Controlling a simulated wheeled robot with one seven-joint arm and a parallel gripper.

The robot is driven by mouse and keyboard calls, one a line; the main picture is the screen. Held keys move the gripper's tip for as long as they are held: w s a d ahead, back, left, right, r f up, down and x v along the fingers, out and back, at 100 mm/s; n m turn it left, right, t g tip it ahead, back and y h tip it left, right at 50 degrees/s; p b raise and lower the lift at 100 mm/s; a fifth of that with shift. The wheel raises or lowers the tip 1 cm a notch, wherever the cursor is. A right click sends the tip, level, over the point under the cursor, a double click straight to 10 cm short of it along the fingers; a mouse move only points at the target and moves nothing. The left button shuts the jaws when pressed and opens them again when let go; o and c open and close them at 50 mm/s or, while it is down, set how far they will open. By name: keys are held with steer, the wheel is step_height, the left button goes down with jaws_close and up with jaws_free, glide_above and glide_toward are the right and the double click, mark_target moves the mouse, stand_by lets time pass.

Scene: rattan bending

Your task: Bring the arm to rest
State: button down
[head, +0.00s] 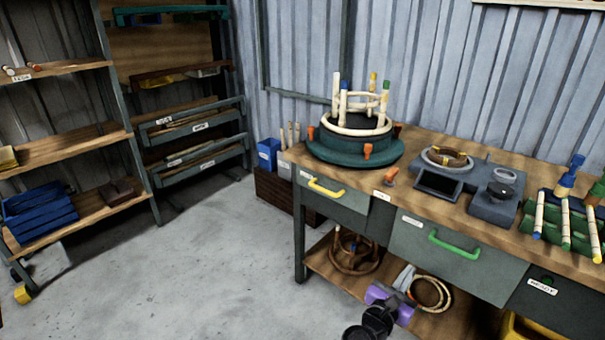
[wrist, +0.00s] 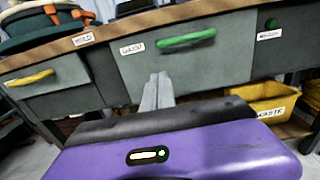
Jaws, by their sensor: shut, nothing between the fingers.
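My gripper (wrist: 157,80) shows in the wrist view as two grey fingers pressed together with nothing between them. It points at the bench front, below the green drawer handle (wrist: 186,39). In the head view my purple wrist is low in front of the bench, and the gripper (head: 405,275) is in front of the lower shelf opening. The fingers look apart from the drawer front (wrist: 185,60), though the exact gap is hard to tell.
The workbench (head: 465,185) carries a green round jig (head: 355,150) with upright posts, a grey device (head: 490,205) and a rack of sticks at right. A rattan coil (head: 432,293) lies on the lower shelf. A yellow waste bin (wrist: 265,110) stands under the bench. The floor (head: 215,265) at left is clear.

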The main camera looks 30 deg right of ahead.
steer(key=w+a+f+m+t+y+p, duration=0.2)
steer(key=a+m+t+y, duration=0.55)
steer(key=a, duration=0.45)
steer(key=s+a+r+m+t+y+p, duration=0.25)
steer(key=s+a+r+m+y, duration=0.4)
steer(key=s+a, duration=0.45)
steer(key=s+a+r+m+y+p, duration=0.1)
steer(key=s+a+r+m+p, duration=0.2)
steer(key=s+r, duration=0.5)
steer(key=s+a+r+m+g+y+p, duration=0.1)
steer(key=s+a+r+m, duration=0.4)
steer(key=s, duration=0.8)
step_height(320, 180, up, 3)
steer(key=y+p, duration=0.1)
steer(key=p, duration=0.1)
steer(key=shift+s+p, duration=0.3)
steer(key=shift+s, duration=0.05)
